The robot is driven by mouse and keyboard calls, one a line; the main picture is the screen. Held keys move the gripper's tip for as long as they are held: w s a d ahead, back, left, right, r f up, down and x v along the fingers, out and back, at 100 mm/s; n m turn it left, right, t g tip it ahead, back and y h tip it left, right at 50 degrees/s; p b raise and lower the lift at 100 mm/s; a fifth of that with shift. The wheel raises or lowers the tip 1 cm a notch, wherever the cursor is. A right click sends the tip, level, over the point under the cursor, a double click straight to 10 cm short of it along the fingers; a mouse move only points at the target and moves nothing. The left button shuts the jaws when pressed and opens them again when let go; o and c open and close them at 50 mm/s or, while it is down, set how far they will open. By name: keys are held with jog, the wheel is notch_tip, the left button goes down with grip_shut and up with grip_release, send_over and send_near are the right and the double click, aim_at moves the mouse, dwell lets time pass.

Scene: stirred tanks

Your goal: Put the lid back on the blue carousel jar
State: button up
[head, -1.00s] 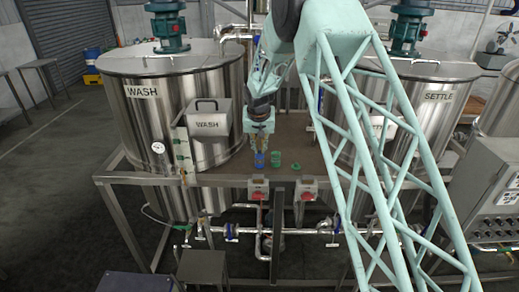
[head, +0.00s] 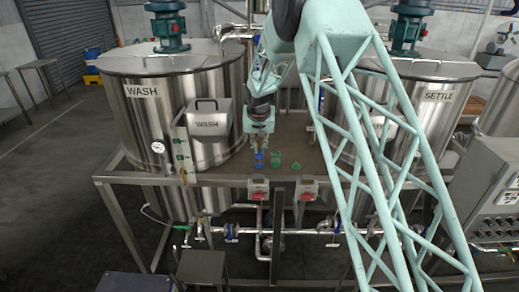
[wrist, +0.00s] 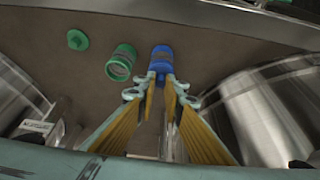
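The blue jar (wrist: 162,52) stands upright on the brown deck between the tanks, and it also shows in the head view (head: 260,164). My gripper (wrist: 160,79) is right at it, pointing down over its top. The fingertips close in on a blue lid (wrist: 160,68), which appears to be at the jar's mouth. Whether it is fully seated or slightly above the rim cannot be told. The fingers hide part of the lid and jar.
A green jar (wrist: 121,62) stands close beside the blue one. A green lid (wrist: 77,40) lies on the deck beyond it. The steel WASH tank (head: 180,105) is left and the SETTLE tank (head: 438,110) right.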

dwell(0.8)
jog(key=o, duration=0.7)
jog(key=shift+o, duration=0.9)
jog(key=o, duration=0.3)
jog(key=shift+r, duration=0.15)
jog(key=shift+r+p, duration=0.55)
jog(key=shift+r, duration=2.75)
jog(key=shift+c, duration=0.5)
